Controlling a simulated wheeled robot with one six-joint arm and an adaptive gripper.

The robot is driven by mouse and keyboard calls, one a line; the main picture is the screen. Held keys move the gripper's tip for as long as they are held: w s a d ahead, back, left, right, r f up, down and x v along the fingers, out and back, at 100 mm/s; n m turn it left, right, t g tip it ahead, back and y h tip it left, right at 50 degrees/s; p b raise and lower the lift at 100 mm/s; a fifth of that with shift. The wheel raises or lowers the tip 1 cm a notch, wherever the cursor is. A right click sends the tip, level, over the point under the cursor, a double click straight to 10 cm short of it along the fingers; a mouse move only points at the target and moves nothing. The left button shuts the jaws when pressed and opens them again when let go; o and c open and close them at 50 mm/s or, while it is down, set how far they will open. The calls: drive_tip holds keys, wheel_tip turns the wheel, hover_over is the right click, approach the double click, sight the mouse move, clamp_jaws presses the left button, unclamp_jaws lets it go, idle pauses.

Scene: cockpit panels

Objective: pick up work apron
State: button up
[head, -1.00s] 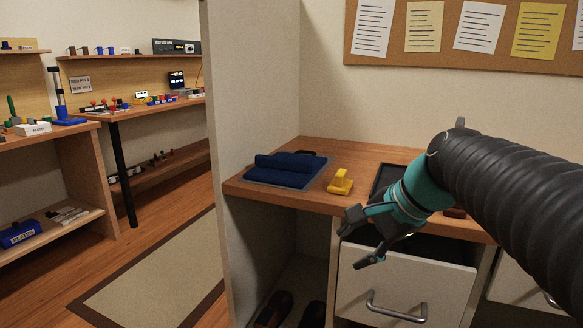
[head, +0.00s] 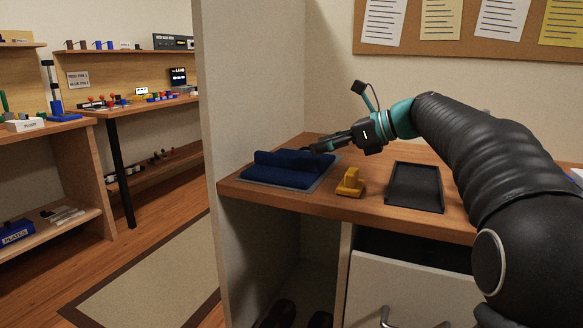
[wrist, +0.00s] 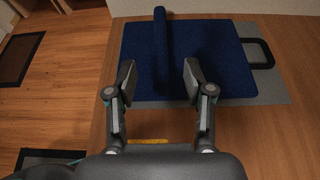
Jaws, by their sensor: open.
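The work apron (head: 285,172) appears to be the folded dark blue cloth with a raised roll along it. It lies on a grey mat (wrist: 272,92) at the left end of the wooden desk. In the wrist view the apron (wrist: 215,60) lies ahead of my gripper (wrist: 159,78), its roll (wrist: 161,45) in line with the gap between the fingers. My gripper (head: 322,148) is open and empty, at the apron's right side in the head view. The fingertips overlap the apron's near edge in the wrist view. I cannot tell whether they touch it.
A yellow object (head: 350,183) stands right of the apron, with a black tray (head: 414,188) beyond it. A partition (head: 250,90) rises at the desk's left. A white drawer (head: 400,295) is below.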

sight(288, 155)
drive_tip(key=b+x, duration=0.1)
drive_tip(key=x, duration=0.8)
drive_tip(key=shift+w+a+f, duration=0.1)
clamp_jaws()
